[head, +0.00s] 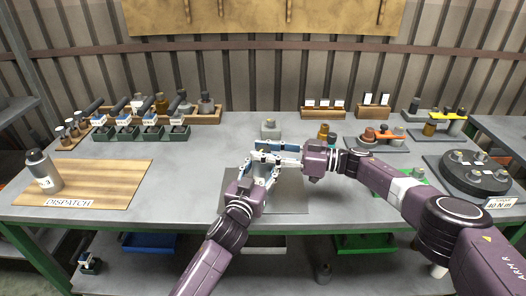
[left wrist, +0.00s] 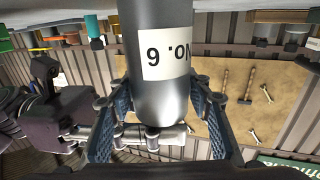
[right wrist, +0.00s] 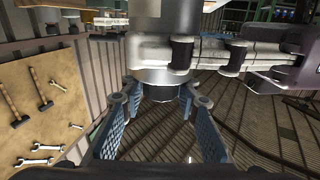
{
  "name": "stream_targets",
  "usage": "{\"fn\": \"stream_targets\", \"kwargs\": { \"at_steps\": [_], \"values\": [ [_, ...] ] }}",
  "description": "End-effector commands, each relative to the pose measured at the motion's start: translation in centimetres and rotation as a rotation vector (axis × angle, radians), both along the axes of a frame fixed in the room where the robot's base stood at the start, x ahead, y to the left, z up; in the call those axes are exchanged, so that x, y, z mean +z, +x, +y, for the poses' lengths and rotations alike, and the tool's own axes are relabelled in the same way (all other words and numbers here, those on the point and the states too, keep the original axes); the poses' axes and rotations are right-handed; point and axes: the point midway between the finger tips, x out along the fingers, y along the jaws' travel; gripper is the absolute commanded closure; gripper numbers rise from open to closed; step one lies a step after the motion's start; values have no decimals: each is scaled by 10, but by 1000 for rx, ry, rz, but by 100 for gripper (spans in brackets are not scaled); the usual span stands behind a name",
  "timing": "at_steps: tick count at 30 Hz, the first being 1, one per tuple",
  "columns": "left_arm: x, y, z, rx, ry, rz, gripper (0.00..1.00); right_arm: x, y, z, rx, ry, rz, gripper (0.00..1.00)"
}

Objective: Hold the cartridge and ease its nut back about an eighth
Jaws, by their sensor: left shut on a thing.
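The cartridge (left wrist: 157,98) is a dark grey cylinder with a white "No. 6" label, upside down in the left wrist view. My left gripper (left wrist: 158,115) is shut on it, one blue pad on each side. In the head view my left gripper (head: 262,168) is above the grey mat, and the grippers mostly hide the cartridge. My right gripper (right wrist: 160,90) is close beside the left one, its fingers apart on either side of the cylinder's dark round end (right wrist: 162,94), which looks like the nut. Small gaps seem to show there. My right gripper also shows in the head view (head: 290,160).
The grey mat (head: 293,203) lies below the grippers. A wooden dispatch board (head: 110,180) with a labelled cartridge (head: 41,170) is at left. Green stands and wooden racks line the back left. A dark round fixture (head: 474,174) marked 40 N m is at right.

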Motion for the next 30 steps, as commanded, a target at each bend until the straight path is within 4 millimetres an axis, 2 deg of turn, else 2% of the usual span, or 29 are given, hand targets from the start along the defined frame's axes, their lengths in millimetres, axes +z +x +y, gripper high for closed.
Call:
{"fn": "stream_targets", "kwargs": {
  "at_steps": [1,5,15,20,30],
  "values": [
    [-2,-2,-4,-7,-2,3,95,2,2,-1,-7,3,-2,66],
    [-2,-1,-3,-4,-3,3,95,1,1,-1,-4,1,-1,54],
    [-2,0,0,0,-3,4,95,-1,0,-6,-2,-1,0,54],
    [-1,0,1,2,-2,4,95,0,-6,-31,-4,0,0,54],
    [-1,1,2,3,-1,3,95,0,-21,-98,-5,0,0,54]
  ]
}}
